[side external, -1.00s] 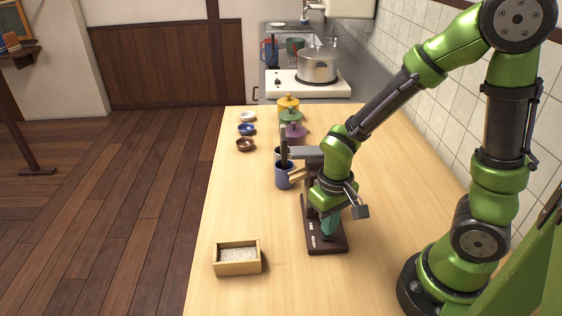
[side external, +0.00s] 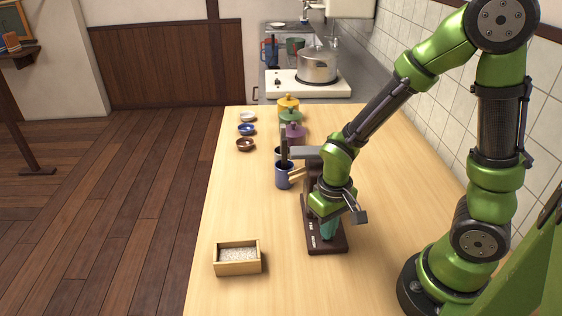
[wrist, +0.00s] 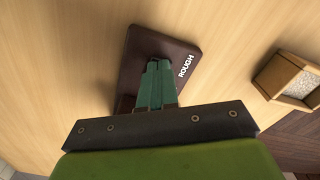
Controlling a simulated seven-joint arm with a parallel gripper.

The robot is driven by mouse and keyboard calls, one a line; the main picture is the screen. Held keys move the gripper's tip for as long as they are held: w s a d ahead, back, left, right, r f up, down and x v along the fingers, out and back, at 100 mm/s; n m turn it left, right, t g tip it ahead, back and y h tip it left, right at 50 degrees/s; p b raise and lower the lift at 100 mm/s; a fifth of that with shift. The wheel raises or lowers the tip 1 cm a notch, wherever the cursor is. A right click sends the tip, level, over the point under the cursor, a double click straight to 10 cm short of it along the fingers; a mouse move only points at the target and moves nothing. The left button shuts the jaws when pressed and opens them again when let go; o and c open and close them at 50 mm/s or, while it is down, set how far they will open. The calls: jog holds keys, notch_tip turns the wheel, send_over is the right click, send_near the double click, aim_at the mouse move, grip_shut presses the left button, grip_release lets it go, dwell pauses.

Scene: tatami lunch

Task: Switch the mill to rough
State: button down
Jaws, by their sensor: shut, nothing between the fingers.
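The mill has a dark brown base (side external: 328,246) on the wooden table, and its upper part is mostly hidden behind my arm in the side view. White lettering runs along the left of the base; in the wrist view the word ROUGH reads clearly on the mill base (wrist: 186,48). My gripper (side external: 329,234) points down over the base with its teal fingers shut and empty. In the wrist view my gripper (wrist: 158,64) covers part of the base, beside the ROUGH label. The mill's switch is not visible, and I cannot tell whether the fingertips touch anything.
A wooden box of pale grains (side external: 237,266) stands front left. A blue mug (side external: 284,176) is just behind the mill. Small bowls (side external: 246,130) and lidded pots (side external: 290,115) stand farther back. The front of the table between box and mill is clear.

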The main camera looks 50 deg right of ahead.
jog(key=shift+r, duration=3.5)
jog(key=shift+s+a, duration=0.1)
jog(key=shift+a, duration=0.05)
notch_tip(320, 180, up, 14)
jog(key=s+m+t+y, duration=0.1)
jog(key=t+y, duration=0.1)
jog(key=t, duration=0.5)
jog(key=shift+s+d+r, duration=0.25)
jog(key=shift+s+d, duration=0.05)
jog(key=shift+s, duration=0.1)
